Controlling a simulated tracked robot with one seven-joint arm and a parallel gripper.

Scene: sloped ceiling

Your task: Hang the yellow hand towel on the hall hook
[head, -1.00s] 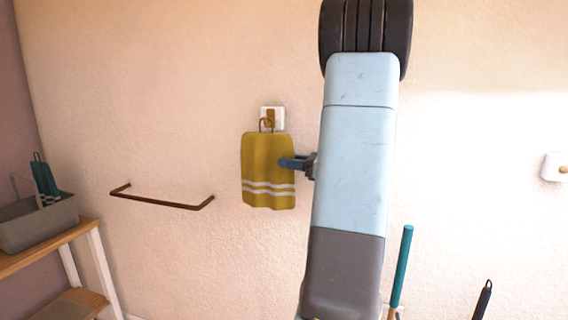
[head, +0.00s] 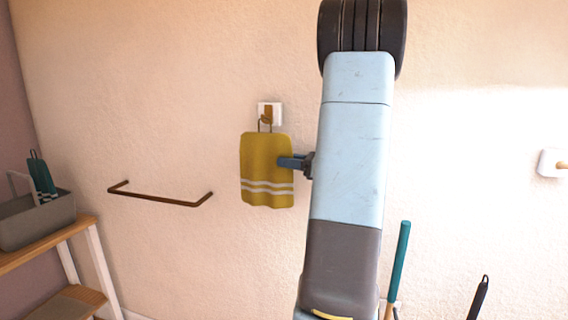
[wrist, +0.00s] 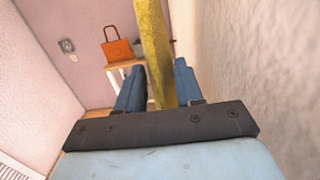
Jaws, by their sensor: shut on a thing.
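The yellow hand towel (head: 266,170) with white stripes hangs upright in front of the wall in the head view. Its loop stands up at the top and overlaps the brown peg of the hall hook (head: 275,108) on its white plate. I cannot tell whether the loop is around the peg or only in front of it. My gripper (head: 290,162) is shut on the towel's right side. In the wrist view the towel (wrist: 153,45) shows edge-on as a yellow strip between my blue fingers (wrist: 158,88).
A brown towel bar (head: 160,198) is on the wall to the left. A grey bin (head: 38,222) sits on a wooden shelf at far left. Another white-plated hook (head: 553,163) is at far right. A teal handle (head: 398,265) and a dark handle (head: 479,298) stand at lower right.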

